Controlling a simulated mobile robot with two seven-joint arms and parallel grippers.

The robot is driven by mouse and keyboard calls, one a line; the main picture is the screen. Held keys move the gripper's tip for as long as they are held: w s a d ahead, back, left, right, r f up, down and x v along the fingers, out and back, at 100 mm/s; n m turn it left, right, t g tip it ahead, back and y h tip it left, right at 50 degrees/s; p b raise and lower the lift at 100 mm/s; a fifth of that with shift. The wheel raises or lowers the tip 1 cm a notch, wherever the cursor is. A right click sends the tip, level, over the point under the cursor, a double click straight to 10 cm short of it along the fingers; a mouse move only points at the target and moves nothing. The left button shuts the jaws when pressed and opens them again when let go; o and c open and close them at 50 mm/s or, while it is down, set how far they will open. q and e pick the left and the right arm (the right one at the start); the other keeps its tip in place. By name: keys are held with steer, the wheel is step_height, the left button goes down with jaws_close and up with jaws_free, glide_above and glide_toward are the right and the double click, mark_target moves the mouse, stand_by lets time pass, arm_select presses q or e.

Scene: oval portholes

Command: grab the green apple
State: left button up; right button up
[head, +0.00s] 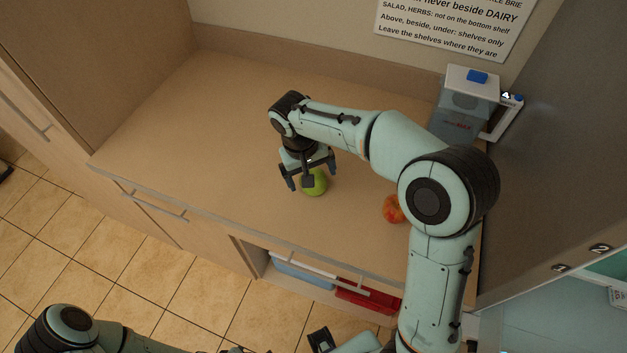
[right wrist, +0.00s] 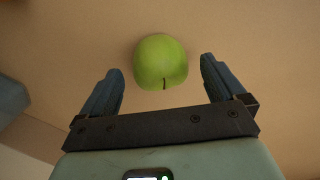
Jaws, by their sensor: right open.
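The green apple (head: 318,187) sits on the tan countertop (head: 215,130), near its middle. My right gripper (head: 311,175) is open and points down just above the apple, partly covering it in the head view. In the right wrist view the apple (right wrist: 160,60) lies at or just past the tips of the open fingers, roughly centred between them. A gap shows on each side, and nothing is held.
A red apple (head: 393,209) sits to the right, beside my right arm. A clear pitcher with a white lid (head: 470,80) stands at the back right. The counter's left side is clear.

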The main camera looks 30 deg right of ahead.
steer(key=shift+d+f, duration=0.2)
steer(key=shift+f, duration=0.9)
steer(key=c, duration=1.2)
steer(key=shift+r, duration=0.1)
